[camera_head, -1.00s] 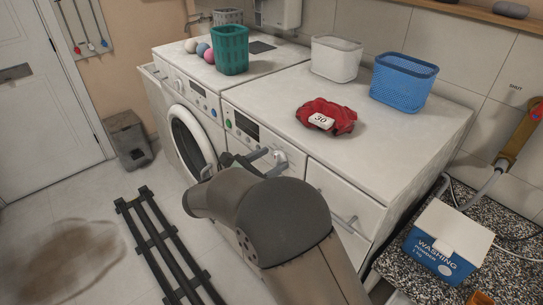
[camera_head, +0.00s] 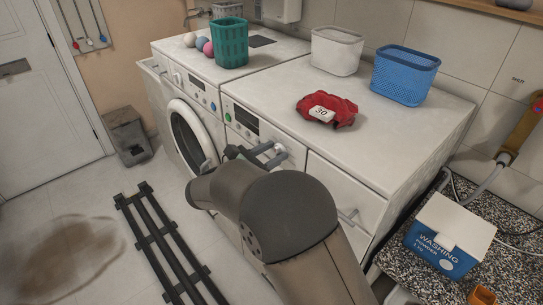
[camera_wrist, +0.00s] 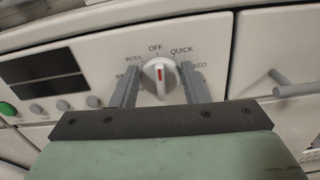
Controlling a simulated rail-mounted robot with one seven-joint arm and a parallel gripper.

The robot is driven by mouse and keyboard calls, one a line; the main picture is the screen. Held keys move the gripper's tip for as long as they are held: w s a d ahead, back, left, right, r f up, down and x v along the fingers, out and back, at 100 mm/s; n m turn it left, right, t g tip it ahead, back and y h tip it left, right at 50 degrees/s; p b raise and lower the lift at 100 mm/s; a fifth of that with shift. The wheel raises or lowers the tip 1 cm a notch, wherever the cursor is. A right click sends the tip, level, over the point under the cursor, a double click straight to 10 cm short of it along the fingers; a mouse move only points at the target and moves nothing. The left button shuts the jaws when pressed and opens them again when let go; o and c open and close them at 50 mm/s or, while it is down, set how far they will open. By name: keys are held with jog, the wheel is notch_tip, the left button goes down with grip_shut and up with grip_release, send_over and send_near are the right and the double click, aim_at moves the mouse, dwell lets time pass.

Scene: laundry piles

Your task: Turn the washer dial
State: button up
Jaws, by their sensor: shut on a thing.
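The washer dial (camera_wrist: 159,92) is a round white knob with a red mark, on the front panel of the right-hand machine. Its red mark points up, close to the word OFF; WOOL is to the left and QUICK to the right. My gripper (camera_wrist: 160,70) has one finger on each side of the dial and is shut on it. In the head view my gripper (camera_head: 268,153) reaches the panel, and my arm hides part of the machine's front. The washer (camera_head: 390,150) has a dark display (camera_head: 245,119) left of the dial.
A red cloth (camera_head: 340,103) with a white tag reading 30 lies on the washer top, with white (camera_head: 337,50) and blue (camera_head: 404,75) baskets behind it. A drawer handle (camera_wrist: 296,90) juts out right of the dial. A dark slatted rack (camera_head: 165,245) lies on the floor.

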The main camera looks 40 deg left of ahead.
jog(key=m+b, duration=0.2)
jog(key=b, duration=0.1)
jog(key=m+b, duration=0.1)
jog(key=b, duration=0.2)
jog(key=shift+d+f+m, duration=0.2)
jog(key=shift+f+m, duration=0.2)
jog(key=m+b, duration=0.2)
jog(key=b, duration=0.1)
jog(key=shift+s+d+b, duration=0.1)
jog(key=shift+b, duration=0.3)
jog(key=shift+r+m+b, duration=0.1)
jog(key=shift+m+b, duration=0.3)
jog(key=shift+m, duration=0.1)
jog(key=shift+r, duration=0.15)
jog(key=o, duration=1)
jog(key=shift+c, duration=0.2)
jog(key=shift+s, duration=0.1)
jog(key=b+v, duration=0.1)
jog(key=v, duration=1.6)
jog(key=shift+b, duration=0.4)
